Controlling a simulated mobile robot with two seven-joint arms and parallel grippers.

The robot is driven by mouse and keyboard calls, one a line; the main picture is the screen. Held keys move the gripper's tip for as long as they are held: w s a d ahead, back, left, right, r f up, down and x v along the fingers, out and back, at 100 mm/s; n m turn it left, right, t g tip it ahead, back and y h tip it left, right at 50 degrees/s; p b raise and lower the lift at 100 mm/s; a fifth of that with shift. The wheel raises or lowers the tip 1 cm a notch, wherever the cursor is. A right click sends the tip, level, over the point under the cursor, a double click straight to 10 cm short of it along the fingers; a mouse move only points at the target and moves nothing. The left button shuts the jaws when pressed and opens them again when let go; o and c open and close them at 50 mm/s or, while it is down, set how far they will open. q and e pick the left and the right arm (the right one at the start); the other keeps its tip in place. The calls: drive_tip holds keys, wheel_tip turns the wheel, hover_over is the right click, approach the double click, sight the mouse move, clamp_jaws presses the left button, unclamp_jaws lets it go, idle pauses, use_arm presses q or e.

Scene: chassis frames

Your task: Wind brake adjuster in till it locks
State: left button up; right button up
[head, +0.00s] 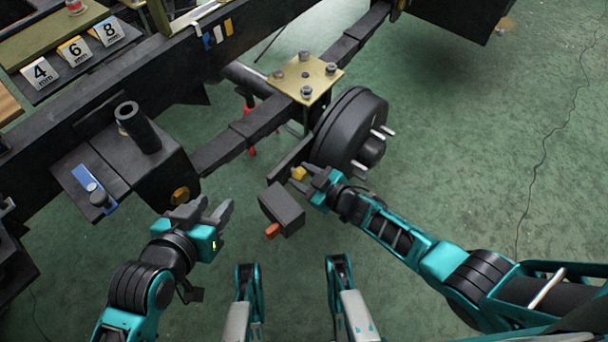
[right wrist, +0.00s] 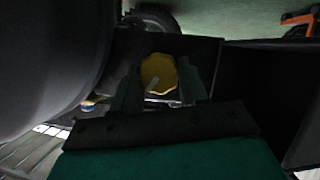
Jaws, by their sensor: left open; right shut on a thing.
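The brake drum (head: 346,130) is a dark round drum with bright studs, at the end of the axle in the head view. The yellow brake adjuster (head: 299,173) shows at its near lower side. In the right wrist view the adjuster (right wrist: 158,75) is a faceted yellow knob between the two fingers. My right gripper (head: 308,179) is shut on it, with the fingers hiding its sides. My left gripper (head: 215,208) is open and empty, left of the drum and apart from it.
A dark box-shaped thing (head: 282,207) with an orange end lies close left of my right gripper. The black axle beam (head: 250,128) and brass plate (head: 305,78) are beyond. A dark chassis block (head: 125,165) stands left. Green floor (head: 480,160) is clear at right.

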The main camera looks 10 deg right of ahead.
drive_tip(key=shift+w+r, duration=0.1)
drive_tip(key=shift+w+m+g+y+p, duration=0.1)
drive_tip(key=shift+m+g+y+p, duration=0.35)
drive_tip(key=shift+m, duration=0.35)
drive_tip(key=shift+w+m+g+y+b, duration=0.1)
drive_tip(key=shift+m+g+y+b, duration=0.45)
drive_tip(key=shift+m, duration=0.95)
drive_tip(key=o, duration=1.1)
drive_tip(key=shift+c, duration=0.2)
drive_tip(key=shift+d, duration=0.1)
